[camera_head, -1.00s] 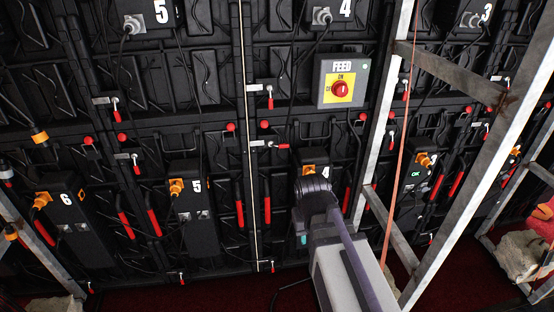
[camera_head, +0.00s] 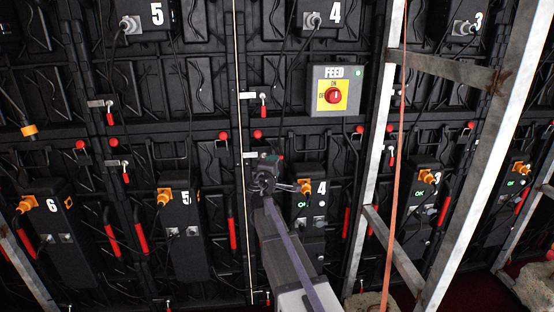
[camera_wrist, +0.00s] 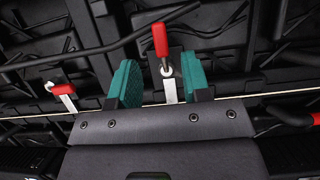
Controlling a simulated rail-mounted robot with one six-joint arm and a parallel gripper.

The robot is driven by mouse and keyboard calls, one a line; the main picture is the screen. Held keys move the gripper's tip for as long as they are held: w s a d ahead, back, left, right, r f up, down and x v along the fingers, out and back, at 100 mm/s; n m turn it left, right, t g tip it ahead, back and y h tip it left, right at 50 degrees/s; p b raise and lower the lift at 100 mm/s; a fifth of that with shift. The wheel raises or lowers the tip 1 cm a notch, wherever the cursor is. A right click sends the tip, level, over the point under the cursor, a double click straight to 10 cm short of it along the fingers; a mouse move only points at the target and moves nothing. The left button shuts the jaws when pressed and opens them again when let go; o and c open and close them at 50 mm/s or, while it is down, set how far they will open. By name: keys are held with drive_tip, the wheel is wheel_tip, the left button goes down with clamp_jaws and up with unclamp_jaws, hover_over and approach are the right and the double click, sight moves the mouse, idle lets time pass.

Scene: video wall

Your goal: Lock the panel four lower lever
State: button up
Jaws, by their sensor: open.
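The panel four lower lever shows in the wrist view as a red handle (camera_wrist: 160,40) pivoting on a pale metal plate (camera_wrist: 170,90). The handle points up in that view, in line with the plate. My gripper (camera_wrist: 160,64) is open, with one teal finger on each side of the lever; I cannot tell whether either touches it. In the head view my gripper (camera_head: 266,162) is at the lever, left of the lower box numbered 4 (camera_head: 310,215), and hides most of the lever. The plate's left end (camera_head: 249,155) still shows.
Another red lever (camera_wrist: 62,89) is at the left in the wrist view. The FEED box (camera_head: 334,90) is up and right of my gripper. A metal frame (camera_head: 385,150) with an orange strap stands to the right. Cables hang across the wall.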

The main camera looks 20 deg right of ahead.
drive_tip(key=x, duration=0.7)
drive_tip(key=shift+s+a, duration=0.1)
drive_tip(key=shift+c, duration=0.2)
clamp_jaws()
